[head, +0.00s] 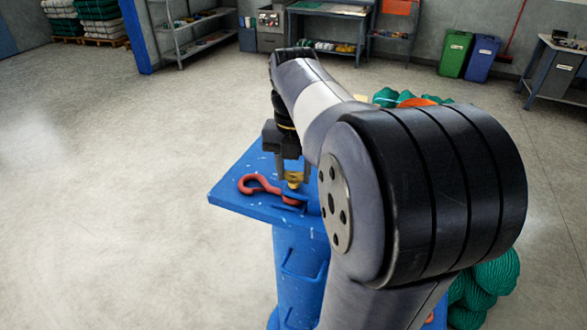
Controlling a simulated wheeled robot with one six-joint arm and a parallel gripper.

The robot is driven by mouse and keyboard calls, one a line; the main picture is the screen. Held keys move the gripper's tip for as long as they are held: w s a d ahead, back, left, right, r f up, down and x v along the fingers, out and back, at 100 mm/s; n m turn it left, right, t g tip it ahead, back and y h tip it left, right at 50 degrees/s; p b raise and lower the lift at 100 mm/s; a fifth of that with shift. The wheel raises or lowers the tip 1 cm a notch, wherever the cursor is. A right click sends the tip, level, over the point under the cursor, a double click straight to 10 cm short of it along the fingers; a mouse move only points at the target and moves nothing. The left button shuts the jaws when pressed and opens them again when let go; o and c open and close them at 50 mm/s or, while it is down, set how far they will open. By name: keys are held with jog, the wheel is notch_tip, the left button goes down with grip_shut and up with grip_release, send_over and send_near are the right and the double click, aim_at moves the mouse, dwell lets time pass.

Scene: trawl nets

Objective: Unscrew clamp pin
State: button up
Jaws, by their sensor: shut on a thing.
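The clamp pin (294,177) looks like a small brass-coloured piece standing above the blue table top. My gripper (293,173) points down over the table with its fingers shut on the brass pin. A red hook (262,186) lies on the table just left of the pin. A blue part (296,196) sits under the pin, by the hook's right end; how they join is too small to tell. My arm hides the right part of the table.
The blue table (232,195) has a bare left corner. Green net bundles (485,290) lie to the right, partly behind my arm. Shelves (190,35), a workbench (325,25) and green and blue bins (455,55) stand along the back. The floor at left is clear.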

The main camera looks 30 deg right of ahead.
aim_at(294, 174)
jog(key=shift+s+f+n, duration=0.15)
jog(key=shift+f+n, duration=0.05)
jog(key=shift+n, duration=0.6)
jog(key=o, duration=1)
jog(key=shift+r, duration=0.1)
notch_tip(294, 174, up, 11)
jog(key=shift+b, duration=0.35)
jog(key=shift+c, duration=0.4)
